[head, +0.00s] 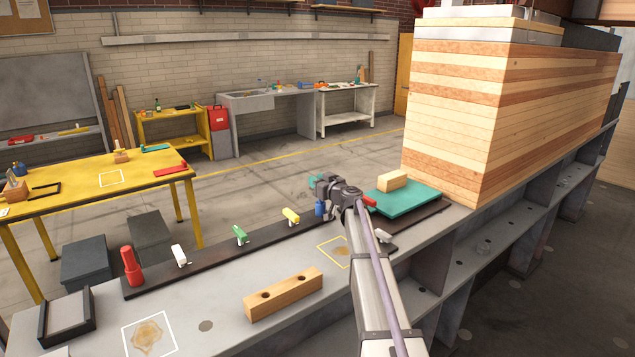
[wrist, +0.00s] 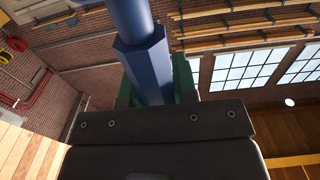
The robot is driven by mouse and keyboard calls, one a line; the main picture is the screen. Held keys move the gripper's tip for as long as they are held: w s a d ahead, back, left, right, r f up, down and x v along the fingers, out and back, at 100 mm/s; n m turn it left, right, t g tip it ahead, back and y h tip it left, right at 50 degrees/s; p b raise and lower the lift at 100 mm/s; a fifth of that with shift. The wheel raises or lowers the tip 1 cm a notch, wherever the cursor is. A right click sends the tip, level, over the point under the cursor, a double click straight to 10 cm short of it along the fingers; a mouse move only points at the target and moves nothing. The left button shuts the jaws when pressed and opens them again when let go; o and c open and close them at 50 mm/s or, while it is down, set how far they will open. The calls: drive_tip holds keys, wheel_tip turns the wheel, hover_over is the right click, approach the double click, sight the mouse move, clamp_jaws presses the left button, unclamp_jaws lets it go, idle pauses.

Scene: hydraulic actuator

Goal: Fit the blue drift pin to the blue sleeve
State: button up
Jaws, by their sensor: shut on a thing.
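My gripper (head: 323,186) is above the far part of the grey bench in the head view, beside the far end of the dark rail. It is shut on the blue drift pin (head: 320,208), whose blue end shows just below the jaws. In the wrist view the pin (wrist: 144,55) has a thick six-sided collar and a round shaft, between green finger pads (wrist: 184,80). I cannot make out the blue sleeve; my gripper and arm cover part of that area. Whether the pin touches anything is also hidden.
The dark rail (head: 211,250) carries a white fitting (head: 180,256), a green one (head: 240,235) and a yellow one (head: 290,215). A red pin (head: 131,267) stands at its near end. A two-hole wooden block (head: 283,296) lies in front. A teal plate (head: 403,204) and stacked timber (head: 490,120) are right.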

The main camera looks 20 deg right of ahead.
drive_tip(key=shift+f+b, duration=0.95)
drive_tip(key=shift+f, duration=0.1)
drive_tip(key=o, duration=1.6)
drive_tip(key=shift+r, duration=0.1)
drive_tip(key=shift+o, duration=0.2)
drive_tip(key=shift+s, duration=0.2)
drive_tip(key=v, duration=0.9)
drive_tip(key=shift+s, duration=0.35)
drive_tip(key=shift+d, duration=0.1)
drive_tip(key=v, duration=1)
